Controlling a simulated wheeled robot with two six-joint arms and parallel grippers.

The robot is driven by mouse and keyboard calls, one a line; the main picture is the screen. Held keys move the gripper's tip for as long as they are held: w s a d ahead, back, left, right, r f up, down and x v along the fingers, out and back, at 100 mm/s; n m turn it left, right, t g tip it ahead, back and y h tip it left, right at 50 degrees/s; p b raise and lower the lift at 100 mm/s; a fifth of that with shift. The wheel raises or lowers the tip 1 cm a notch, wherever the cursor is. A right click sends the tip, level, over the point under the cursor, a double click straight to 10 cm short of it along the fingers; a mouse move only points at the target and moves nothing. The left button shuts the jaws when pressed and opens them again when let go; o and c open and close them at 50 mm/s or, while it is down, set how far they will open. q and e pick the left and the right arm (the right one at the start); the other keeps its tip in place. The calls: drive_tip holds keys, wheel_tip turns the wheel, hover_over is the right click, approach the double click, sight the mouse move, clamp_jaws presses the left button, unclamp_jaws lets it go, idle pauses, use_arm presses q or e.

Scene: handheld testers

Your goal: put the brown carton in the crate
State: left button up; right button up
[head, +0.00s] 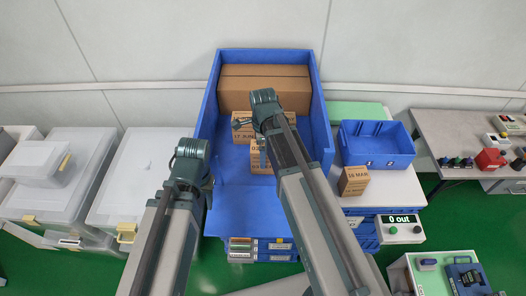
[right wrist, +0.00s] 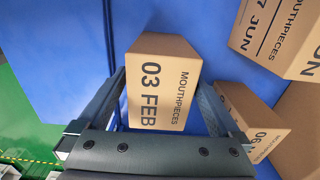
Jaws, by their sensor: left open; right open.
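Several brown cartons lie in a large blue bay (head: 230,195). The one marked 03 FEB (right wrist: 158,90) stands between the two spread fingers of my right gripper (right wrist: 163,82). A visible gap to the right finger shows; contact on the left side is unclear. In the head view this carton (head: 256,163) is partly hidden by my right arm. My left gripper (head: 203,182) hangs over the left side of the bay, away from the cartons, its fingers mostly hidden. The blue crate (head: 377,158) sits on a bench to the right and looks empty.
A carton marked 17 JUN (right wrist: 270,35) and a smaller one (right wrist: 252,122) lie near my right gripper. A large carton (head: 285,75) fills the back of the bay. Another carton (head: 353,181) stands before the crate. A tester reading "0 out" (head: 402,228) is close by.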

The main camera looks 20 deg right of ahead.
wheel_tip(320, 180, up, 10)
drive_tip(key=p, duration=0.8)
drive_tip(key=shift+f+p, duration=0.2)
drive_tip(key=shift+p, duration=0.15)
use_arm(q)
wheel_tip(320, 180, up, 10)
drive_tip(key=shift+f, duration=0.2)
use_arm(e)
drive_tip(key=shift+s+n, duration=0.35)
drive_tip(key=shift+n, duration=0.35)
drive_tip(key=s+n, duration=0.8)
drive_tip(key=n, duration=1.2)
use_arm(q)
wheel_tip(320, 180, down, 7)
drive_tip(key=b, duration=0.6)
drive_tip(key=shift+r+b, duration=0.15)
drive_tip(key=shift+b, duration=0.25)
use_arm(e)
drive_tip(key=s+a+f+n+h, duration=0.1)
drive_tip(key=s+a+f+n, duration=0.2)
drive_tip(key=a, duration=0.7)
wheel_tip(320, 180, down, 4)
drive_tip(key=shift+s+a+r+n, duration=0.2)
drive_tip(key=shift+s+n, duration=0.1)
drive_tip(key=shift+s, duration=0.85)
